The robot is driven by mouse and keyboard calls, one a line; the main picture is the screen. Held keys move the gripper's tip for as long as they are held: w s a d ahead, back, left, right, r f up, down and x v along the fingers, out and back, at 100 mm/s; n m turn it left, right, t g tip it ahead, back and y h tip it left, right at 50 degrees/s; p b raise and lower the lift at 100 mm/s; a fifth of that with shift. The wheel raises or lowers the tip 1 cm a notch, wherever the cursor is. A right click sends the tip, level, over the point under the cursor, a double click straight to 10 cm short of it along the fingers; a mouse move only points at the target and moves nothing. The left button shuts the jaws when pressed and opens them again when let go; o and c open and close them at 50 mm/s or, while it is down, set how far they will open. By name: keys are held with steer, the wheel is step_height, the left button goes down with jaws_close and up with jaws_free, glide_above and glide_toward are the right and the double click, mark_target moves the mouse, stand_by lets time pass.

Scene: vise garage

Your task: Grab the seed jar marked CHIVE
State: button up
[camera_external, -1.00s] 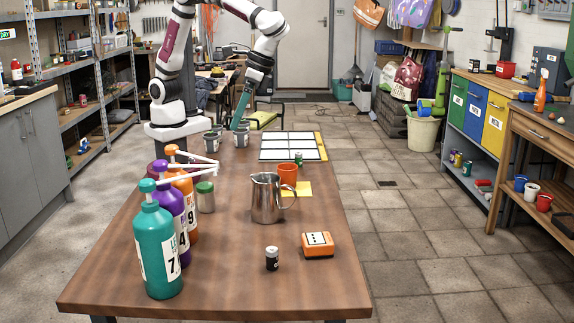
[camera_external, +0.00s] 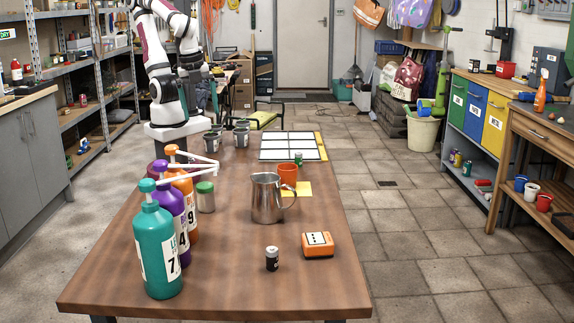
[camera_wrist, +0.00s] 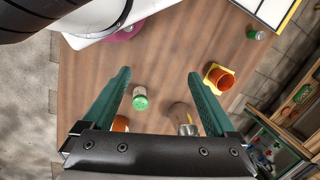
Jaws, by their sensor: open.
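No CHIVE marking is readable in either view. Several small grey containers (camera_external: 241,137) stand on the wooden table by my base; their labels are too small to read. A clear jar with a green lid (camera_external: 205,198) stands right of the pump bottles; it also shows in the wrist view (camera_wrist: 140,99). A small green can (camera_external: 298,159) stands by the white grid board. My gripper (camera_external: 213,96) is raised above the table's far end, partly hidden by my arm. In the wrist view its green fingers (camera_wrist: 158,75) are spread and empty, with the green-lidded jar in the picture between them.
Pump bottles (camera_external: 160,250) line the left of the table. A steel pitcher (camera_external: 267,200), an orange cup (camera_external: 288,175), a small dark jar (camera_external: 272,259) and an orange box (camera_external: 317,245) stand on it. The grid board (camera_external: 289,141) lies at the back right.

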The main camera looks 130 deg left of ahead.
step_height(320, 180, down, 4)
steer(key=n+g+h, duration=0.3)
steer(key=n+h, duration=0.1)
steer(key=n, duration=0.3)
steer(key=n+t+h, duration=0.9)
steer(key=n+h, duration=0.1)
steer(key=n, duration=1.1)
glide_toward(205, 193)
steer(key=x, duration=0.3)
steer(key=s+f+x, duration=0.1)
steer(key=x, duration=0.4)
steer(key=shift+d+f, duration=0.3)
steer(key=shift+f, duration=0.1)
steer(key=c, duration=1.5)
